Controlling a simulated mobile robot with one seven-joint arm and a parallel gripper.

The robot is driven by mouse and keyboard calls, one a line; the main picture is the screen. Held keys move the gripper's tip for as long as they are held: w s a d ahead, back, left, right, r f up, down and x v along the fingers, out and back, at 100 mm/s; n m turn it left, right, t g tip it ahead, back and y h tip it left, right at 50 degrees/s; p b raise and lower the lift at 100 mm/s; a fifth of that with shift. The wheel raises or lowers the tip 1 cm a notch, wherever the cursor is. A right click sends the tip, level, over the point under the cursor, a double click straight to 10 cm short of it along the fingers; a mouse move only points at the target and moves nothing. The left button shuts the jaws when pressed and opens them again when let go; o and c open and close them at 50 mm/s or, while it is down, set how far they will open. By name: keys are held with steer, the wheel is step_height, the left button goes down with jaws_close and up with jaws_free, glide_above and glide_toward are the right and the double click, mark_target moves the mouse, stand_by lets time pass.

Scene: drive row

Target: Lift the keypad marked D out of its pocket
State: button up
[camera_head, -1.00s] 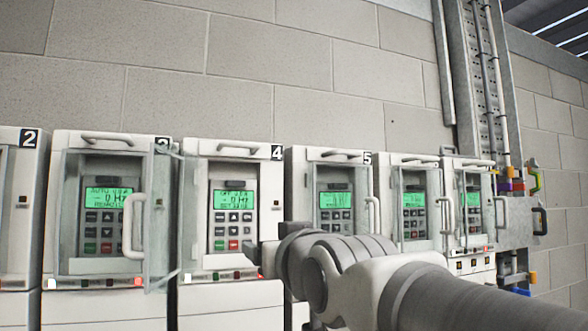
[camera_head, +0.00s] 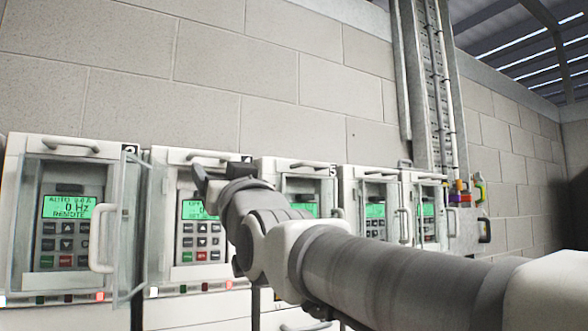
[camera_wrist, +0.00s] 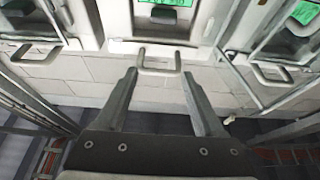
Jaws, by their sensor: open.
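Several keypads sit in the drive fronts; I can read no letter D on any of them. The keypad of drive 4 (camera_head: 203,238) has a green screen and rows of buttons, and sits in its pocket with no glass in front. My gripper (camera_head: 203,178) is raised before the top of this drive and partly hides the screen and number label. In the wrist view my gripper (camera_wrist: 160,73) is open and empty, with the drive's top handle (camera_wrist: 159,63) showing between its fingertips. Only the upper end of this keypad (camera_wrist: 165,16) shows there.
A glass door (camera_head: 129,232) stands swung out left of drive 4. Drive 3's keypad (camera_head: 66,230) is behind glass. More drives with handled glass doors (camera_head: 381,212) continue right. The block wall (camera_head: 270,70) is behind, with a cable tray (camera_head: 432,90).

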steer(key=w+a+p, duration=0.2)
steer(key=w+p, duration=0.1)
steer(key=w+a+p, duration=0.1)
steer(key=w, duration=0.1)
steer(key=shift+w+r, duration=0.1)
steer(key=shift+r, duration=0.1)
steer(key=shift+w+a+f+b, duration=0.25)
steer(key=shift+w+f, duration=0.1)
steer(key=shift+f, duration=0.35)
steer(key=shift+w+a+f+b, duration=0.2)
steer(key=shift+w+f+b, duration=0.1)
steer(key=shift+f, duration=0.45)
steer(key=shift+w+a+f+b, duration=0.25)
steer(key=shift+w+f, duration=0.1)
steer(key=shift+f, duration=0.35)
steer(key=shift+c, duration=0.2)
jaws_close()
steer(key=shift+r, duration=0.25)
